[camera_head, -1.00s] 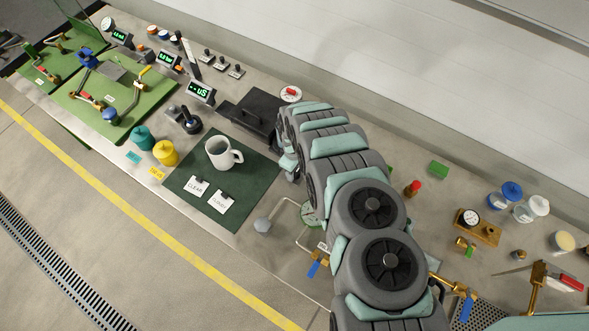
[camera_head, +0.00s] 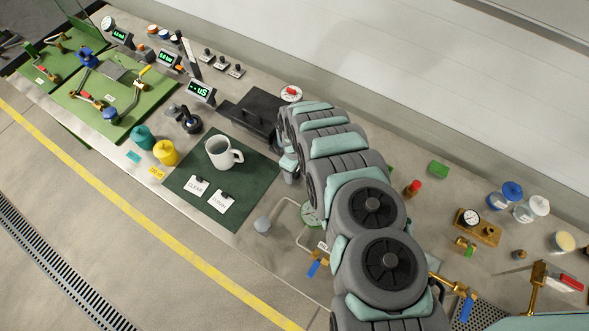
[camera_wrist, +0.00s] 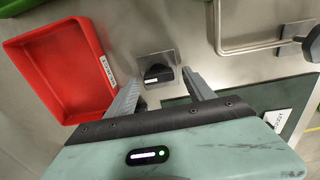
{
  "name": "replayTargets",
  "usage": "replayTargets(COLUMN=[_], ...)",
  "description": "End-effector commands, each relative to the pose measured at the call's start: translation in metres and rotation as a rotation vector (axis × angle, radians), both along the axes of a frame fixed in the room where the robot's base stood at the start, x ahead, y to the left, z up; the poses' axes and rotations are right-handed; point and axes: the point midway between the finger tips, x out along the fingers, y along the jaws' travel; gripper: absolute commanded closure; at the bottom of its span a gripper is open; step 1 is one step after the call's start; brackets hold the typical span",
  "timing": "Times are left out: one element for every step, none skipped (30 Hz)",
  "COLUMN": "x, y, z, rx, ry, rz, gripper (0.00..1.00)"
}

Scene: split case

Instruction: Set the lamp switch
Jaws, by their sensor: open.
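A black rotary knob (camera_wrist: 157,73) with a white mark sits on a small square metal plate (camera_wrist: 157,60) in the wrist view. It is the switch nearest my gripper; no lamp lettering is readable on it. My gripper (camera_wrist: 164,76) is open and empty, with one finger on each side of the knob in the picture. I cannot tell whether either finger touches the knob.
A red tray (camera_wrist: 42,62) lies left of the knob. A bent metal rod (camera_wrist: 219,30) stands at right, near a dark green mat (camera_wrist: 290,94). In the head view, a white mug (camera_head: 222,152) stands on that mat, with several valves and instruments along the bench.

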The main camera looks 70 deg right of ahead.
Motion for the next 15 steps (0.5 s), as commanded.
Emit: replayTargets(x=[0.0, 0.0, 0.0, 0.0, 0.0, 0.0, 0.001, 0.001, 0.002, 0.002, 0.001, 0.0, 0.0, 0.001, 0.001], y=[0.0, 0.0, 0.0, 0.0, 0.0, 0.0, -0.001, -0.001, -0.002, -0.002, -0.001, 0.0, 0.0, -0.001, -0.002], z=[0.0, 0.0, 0.001, 0.002, 0.003, 0.005, 0.008, 0.01, 0.015, 0.018, 0.021, 0.025, 0.029, 0.033, 0.039], rx=[0.0, 0.0, 0.0, 0.0, 0.0, 0.0, -0.001, -0.002, -0.003, -0.003, -0.001, 0.001, 0.0, -0.002, -0.002], ry=[0.0, 0.0, 0.0, 0.0, 0.0, 0.0, 0.0, -0.001, -0.003, -0.003, -0.001, 0.002, 0.002, 0.0, -0.001], rz=[0.0, 0.0, 0.0, 0.0, 0.0, 0.0, 0.001, 0.001, 0.001, 0.001, 0.001, 0.001, 0.001, 0.001, 0.001], gripper=[0.38, 0.38, 0.38, 0.38, 0.38, 0.38, 0.38, 0.38, 0.38, 0.38, 0.38, 0.38, 0.38, 0.38, 0.38])
